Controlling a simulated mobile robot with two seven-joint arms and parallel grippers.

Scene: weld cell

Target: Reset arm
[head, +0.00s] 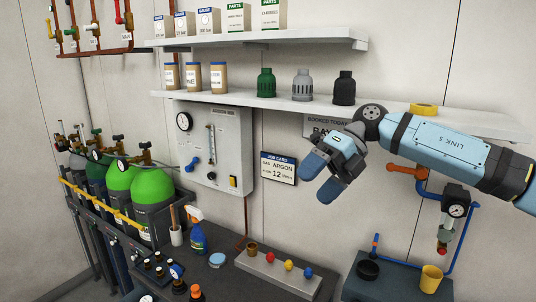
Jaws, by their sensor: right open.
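My right gripper (314,178) is open and empty. Its blue fingers point down and left, in front of the back wall, below the lower shelf and to the right of the job card. The pale blue right arm (450,145) comes in from the right edge. It covers part of a wall sign reading "BOOKED TODAY" (322,125). My left gripper and left arm are not in view.
The lower shelf (230,98) holds jars and caps. Green-topped gas cylinders (152,184) stand at left beside the argon panel (213,150). A spray bottle (197,232) and a grey block with coloured knobs (277,274) are on the bench. A yellow cup (431,279) stands lower right.

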